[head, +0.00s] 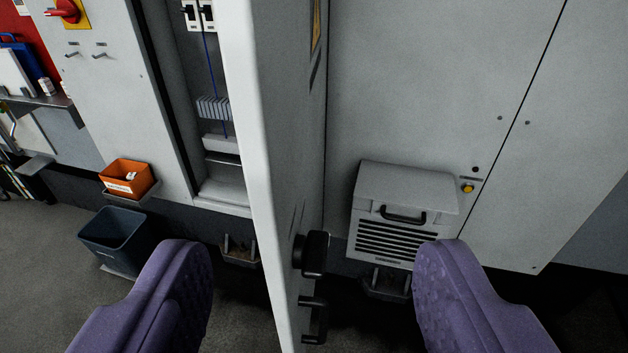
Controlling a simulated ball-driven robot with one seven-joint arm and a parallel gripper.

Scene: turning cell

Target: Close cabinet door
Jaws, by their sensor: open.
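The cabinet door (287,130) stands open, swung outward toward me, so I see its edge and one grey face with a yellow label near the top. A black handle (314,254) sits low on that face, with a second black fitting (313,320) below it. To the left of the door, the open cabinet interior (213,110) shows switches, a blue wire and terminal blocks. My gripper (315,270) is open, with one purple finger on each side of the door's lower part. I cannot tell whether either finger touches the door.
A vented unit with a black handle (403,212) sticks out from the grey panel right of the door. An orange bin (128,178) and a dark blue bin (117,238) are at the left. Clear floor (40,260) shows at the lower left.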

